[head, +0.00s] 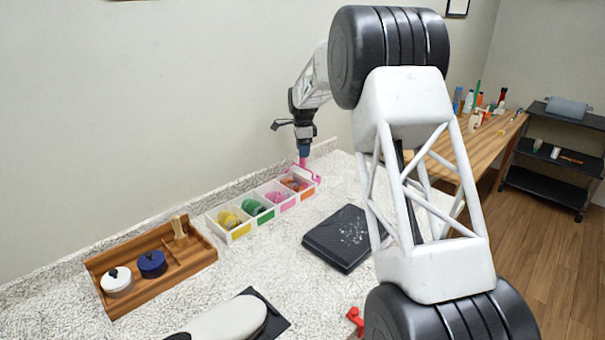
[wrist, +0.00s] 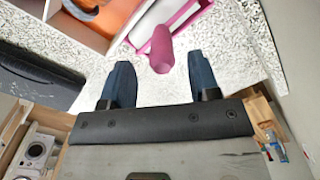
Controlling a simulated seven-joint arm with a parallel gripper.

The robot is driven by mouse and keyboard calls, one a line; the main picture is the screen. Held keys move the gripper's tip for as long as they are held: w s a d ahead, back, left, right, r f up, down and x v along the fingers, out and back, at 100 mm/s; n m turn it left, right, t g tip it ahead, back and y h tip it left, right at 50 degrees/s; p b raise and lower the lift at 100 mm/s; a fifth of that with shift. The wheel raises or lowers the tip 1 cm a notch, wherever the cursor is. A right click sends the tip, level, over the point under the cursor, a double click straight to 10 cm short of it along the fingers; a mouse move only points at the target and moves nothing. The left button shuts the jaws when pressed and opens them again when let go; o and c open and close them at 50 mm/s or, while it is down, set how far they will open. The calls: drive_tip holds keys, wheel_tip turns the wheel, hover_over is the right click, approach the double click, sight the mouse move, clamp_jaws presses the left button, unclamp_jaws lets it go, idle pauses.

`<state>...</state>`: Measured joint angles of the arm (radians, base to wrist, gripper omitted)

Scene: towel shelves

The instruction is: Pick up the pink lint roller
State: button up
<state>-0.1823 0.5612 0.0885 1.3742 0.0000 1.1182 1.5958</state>
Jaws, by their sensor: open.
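The pink lint roller (head: 303,162) stands at the far right end of the row of bins in the head view, with only its upper part clear. In the wrist view its dark pink handle (wrist: 161,48) points toward me, with a lighter pink part around its far end. My gripper (wrist: 160,78) is open, with its two blue fingers on either side of the handle's line. The handle's near end lies roughly level with the fingertips, and I see no finger touching it. In the head view my gripper (head: 304,151) is right above the roller.
White bins (head: 228,238) with colored contents stand along the wall, left of the roller. A wooden tray (head: 130,301) holds white and blue jars. A black flat pad (head: 341,238) lies on the speckled counter. The wall is close behind my gripper. A wooden table and black shelves stand at right.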

sight(302, 167)
drive_tip(key=shift+w+a+f, duration=0.1)
drive_tip(key=shift+f, duration=2)
clamp_jaws()
